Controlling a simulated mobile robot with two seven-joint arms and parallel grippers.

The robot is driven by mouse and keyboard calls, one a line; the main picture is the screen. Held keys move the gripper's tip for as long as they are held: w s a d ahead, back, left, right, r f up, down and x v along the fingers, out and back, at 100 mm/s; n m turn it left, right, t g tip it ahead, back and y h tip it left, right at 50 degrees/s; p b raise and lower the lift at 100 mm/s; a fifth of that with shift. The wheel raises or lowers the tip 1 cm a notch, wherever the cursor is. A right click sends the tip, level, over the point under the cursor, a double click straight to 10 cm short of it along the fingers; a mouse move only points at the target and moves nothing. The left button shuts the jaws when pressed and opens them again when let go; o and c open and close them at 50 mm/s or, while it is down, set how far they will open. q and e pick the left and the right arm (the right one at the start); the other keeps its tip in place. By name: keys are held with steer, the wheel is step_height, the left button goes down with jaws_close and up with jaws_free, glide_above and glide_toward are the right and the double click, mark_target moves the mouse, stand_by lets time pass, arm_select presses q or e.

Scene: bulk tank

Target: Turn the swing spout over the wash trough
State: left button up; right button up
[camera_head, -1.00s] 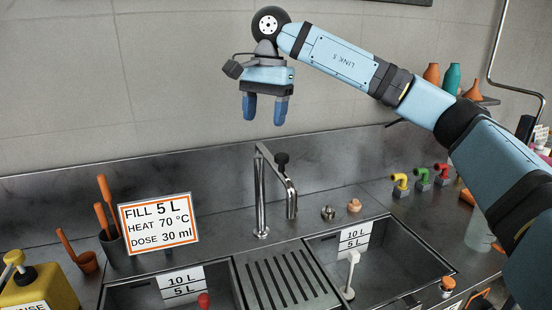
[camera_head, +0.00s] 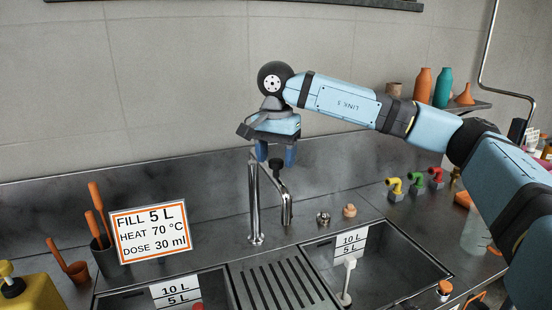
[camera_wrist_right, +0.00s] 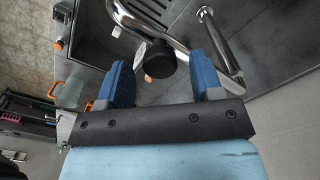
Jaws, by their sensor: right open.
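The chrome swing spout (camera_head: 254,205) stands on the counter behind the two troughs. Its outlet (camera_head: 287,210) hangs at the right, toward the right trough (camera_head: 400,265). A black knob (camera_head: 276,164) sits on the spout's arm. My right gripper (camera_head: 276,160) is open, pointing down, with its blue fingers at the knob. In the right wrist view the knob (camera_wrist_right: 159,58) shows between the open fingers, and the chrome tube (camera_wrist_right: 150,22) passes beyond. I cannot tell whether the fingers touch it. The left trough (camera_head: 120,300) is partly cut off. No label shows which trough is for washing.
A sign (camera_head: 150,232) stands left of the spout, near a cup of orange-handled tools (camera_head: 105,255). A ribbed drainboard (camera_head: 283,285) lies between the troughs. Coloured taps (camera_head: 394,188) stand at the right. A shelf (camera_head: 480,105) with vases is on the wall.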

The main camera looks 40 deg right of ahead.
steer(key=shift+f, duration=0.55)
